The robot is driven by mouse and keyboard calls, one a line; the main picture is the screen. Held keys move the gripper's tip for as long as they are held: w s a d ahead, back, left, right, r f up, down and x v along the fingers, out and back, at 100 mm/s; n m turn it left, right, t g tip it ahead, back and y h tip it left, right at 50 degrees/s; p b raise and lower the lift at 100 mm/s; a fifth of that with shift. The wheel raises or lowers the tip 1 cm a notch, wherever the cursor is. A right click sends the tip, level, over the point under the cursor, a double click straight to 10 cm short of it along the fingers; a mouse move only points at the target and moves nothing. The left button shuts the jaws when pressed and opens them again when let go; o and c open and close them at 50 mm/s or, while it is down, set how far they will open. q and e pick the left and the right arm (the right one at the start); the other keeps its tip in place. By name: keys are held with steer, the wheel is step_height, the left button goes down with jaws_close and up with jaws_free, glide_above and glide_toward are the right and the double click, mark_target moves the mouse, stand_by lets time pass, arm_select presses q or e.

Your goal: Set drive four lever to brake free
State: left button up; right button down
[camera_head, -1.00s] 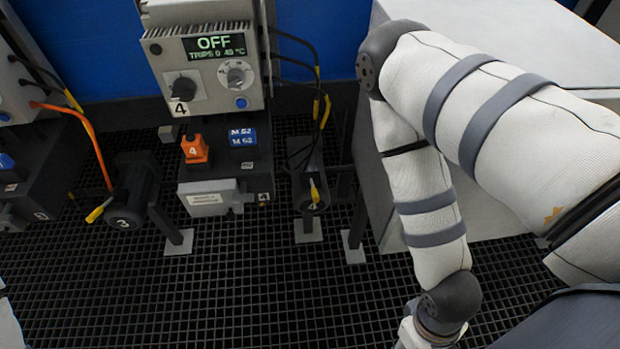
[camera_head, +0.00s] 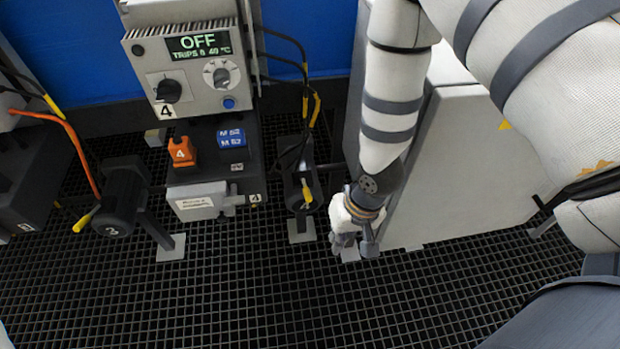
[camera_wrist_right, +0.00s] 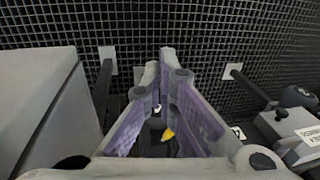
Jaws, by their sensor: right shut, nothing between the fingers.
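My left gripper is not in view.
The drive four box (camera_head: 193,72) reads OFF. Below it are an orange tag marked 4 (camera_head: 181,153), a blue label block (camera_head: 231,138) and a pale latch (camera_head: 197,201). The drive three motor (camera_head: 119,200) has its own yellow lever (camera_head: 86,217). A grey cabinet (camera_head: 470,160) stands right. Open grating lies in front.

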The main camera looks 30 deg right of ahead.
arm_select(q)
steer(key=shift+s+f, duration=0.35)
arm_select(e)
steer(key=w+d+r+m+t, duration=0.1)
steer(key=w+d+r, duration=0.1)
steer(key=w+r, duration=0.3)
steer(key=w+d+r+t+h, duration=0.1)
steer(key=w+d+r, duration=0.2)
steer(key=w, duration=0.8)
step_height(320, 180, up, 2)
steer(key=shift+w+m+t+h, duration=0.2)
steer(key=shift+m+t+h, duration=0.1)
steer(key=shift+m+t, duration=0.1)
steer(key=shift+f, duration=0.1)
steer(key=b, duration=0.3)
glide_above(306, 188)
steer(key=d, duration=0.2)
step_height(306, 188, down, 9)
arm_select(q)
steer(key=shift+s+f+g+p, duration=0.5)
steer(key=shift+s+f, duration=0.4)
arm_select(e)
steer(key=f, duration=0.2)
steer(key=s+a+f, duration=0.1)
steer(key=shift+f, duration=0.4)
